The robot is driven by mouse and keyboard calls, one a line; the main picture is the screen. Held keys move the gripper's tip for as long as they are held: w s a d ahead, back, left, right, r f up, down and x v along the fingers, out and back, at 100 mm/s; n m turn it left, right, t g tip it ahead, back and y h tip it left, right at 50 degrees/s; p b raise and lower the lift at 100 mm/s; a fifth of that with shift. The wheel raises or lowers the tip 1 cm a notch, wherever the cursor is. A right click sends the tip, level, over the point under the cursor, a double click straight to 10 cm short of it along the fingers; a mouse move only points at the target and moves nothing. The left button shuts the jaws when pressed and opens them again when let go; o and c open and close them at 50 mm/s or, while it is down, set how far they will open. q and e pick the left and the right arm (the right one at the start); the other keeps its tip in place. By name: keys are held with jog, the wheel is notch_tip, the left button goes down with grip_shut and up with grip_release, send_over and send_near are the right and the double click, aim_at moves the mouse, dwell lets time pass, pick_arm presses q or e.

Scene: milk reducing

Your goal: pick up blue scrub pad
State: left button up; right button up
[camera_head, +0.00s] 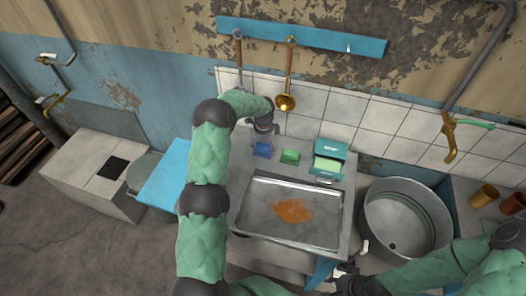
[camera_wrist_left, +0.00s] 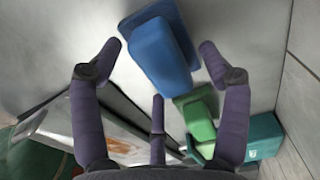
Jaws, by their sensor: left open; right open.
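The blue scrub pad (camera_head: 262,151) lies on the grey metal counter, left of a green pad (camera_head: 290,156). In the left wrist view the blue pad (camera_wrist_left: 160,52) is a blue block between and beyond the spread fingers. My left gripper (camera_head: 262,141) is open and empty, right above the blue pad and pointing down, partly covering it in the head view. I see no finger clearly touching the pad. My right gripper (camera_head: 344,274) is open, low in the head view near the counter's front right corner, away from the pad.
A teal box (camera_head: 330,159) stands right of the green pad. A metal tray (camera_head: 250,232) with an orange-brown stain (camera_head: 292,210) is in front of the pads. A large round metal pot (camera_head: 402,220) is at the right. A ladle (camera_head: 286,101) hangs on the wall behind.

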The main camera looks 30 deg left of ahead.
pick_arm(q)
jog(key=shift+f, duration=0.25)
jog(key=shift+c, duration=0.3)
jog(key=c, duration=1.2)
jog(key=shift+r, duration=0.8)
jog(key=s+d+r+p, duration=0.1)
jog(key=s+d+r, duration=0.1)
jog(key=s+r, duration=0.3)
jog(key=s+d+r+p, duration=0.1)
jog(key=s+d+r, duration=0.1)
jog(key=s+r, duration=0.4)
jog(key=shift+s+d+r, duration=0.2)
jog(key=shift+s+d, duration=0.15)
jog(key=shift+s, duration=0.75)
